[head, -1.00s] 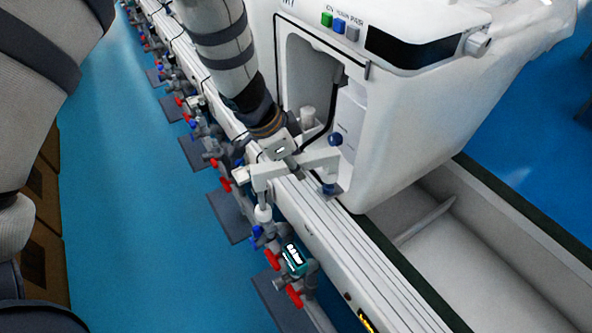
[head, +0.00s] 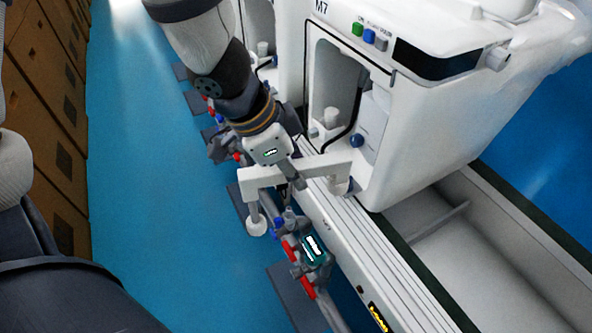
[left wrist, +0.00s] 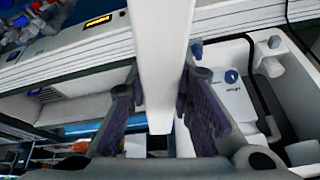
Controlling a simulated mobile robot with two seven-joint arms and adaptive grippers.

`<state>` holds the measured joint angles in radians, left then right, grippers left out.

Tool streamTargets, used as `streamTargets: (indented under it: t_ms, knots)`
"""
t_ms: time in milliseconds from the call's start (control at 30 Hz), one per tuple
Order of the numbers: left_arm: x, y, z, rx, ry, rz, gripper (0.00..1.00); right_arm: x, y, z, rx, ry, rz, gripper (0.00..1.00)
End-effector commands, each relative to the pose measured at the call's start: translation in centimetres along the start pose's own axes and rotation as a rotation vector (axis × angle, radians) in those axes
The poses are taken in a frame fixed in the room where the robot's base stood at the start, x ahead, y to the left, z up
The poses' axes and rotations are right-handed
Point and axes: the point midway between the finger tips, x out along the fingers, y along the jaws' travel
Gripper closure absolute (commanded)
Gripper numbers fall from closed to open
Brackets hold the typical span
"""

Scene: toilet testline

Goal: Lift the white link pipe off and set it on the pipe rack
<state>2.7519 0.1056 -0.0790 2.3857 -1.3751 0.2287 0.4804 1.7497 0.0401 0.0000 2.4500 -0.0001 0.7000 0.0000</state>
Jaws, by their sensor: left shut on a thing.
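The white link pipe (head: 315,166) is a bridge-shaped white bar with legs pointing down at its ends. My left gripper (head: 296,178) is shut on the middle of its bar. In the left wrist view the bar (left wrist: 160,60) runs between the two dark ridged fingers of the gripper (left wrist: 163,112). The pipe's left leg ends in a round white foot (head: 256,228), which hangs beside the valve line, apart from it. Its right end is by the white housing's opening; whether it touches anything there is unclear. My right gripper is not in view. I cannot make out a pipe rack.
A white testing machine (head: 440,115) marked M7 stands behind the pipe, with a white rail (head: 365,255) along its front. Valves with red handles and a teal gauge (head: 314,248) line the rail. Blue floor (head: 150,190) is clear at left; brown boxes (head: 48,100) stand beyond.

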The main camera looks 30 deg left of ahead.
Motion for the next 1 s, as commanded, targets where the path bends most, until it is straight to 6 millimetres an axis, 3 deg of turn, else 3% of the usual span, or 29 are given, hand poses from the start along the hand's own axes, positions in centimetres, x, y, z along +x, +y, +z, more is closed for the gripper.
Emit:
streamTargets:
  t_ms: [600,1000]
  knots:
    - [-2.9,-0.4,-1.4,0.008,0.006,-0.012,1.0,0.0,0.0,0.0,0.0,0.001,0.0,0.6]
    - [-3.1,-0.3,-1.4,0.004,0.004,-0.008,1.0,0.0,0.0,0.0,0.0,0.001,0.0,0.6]
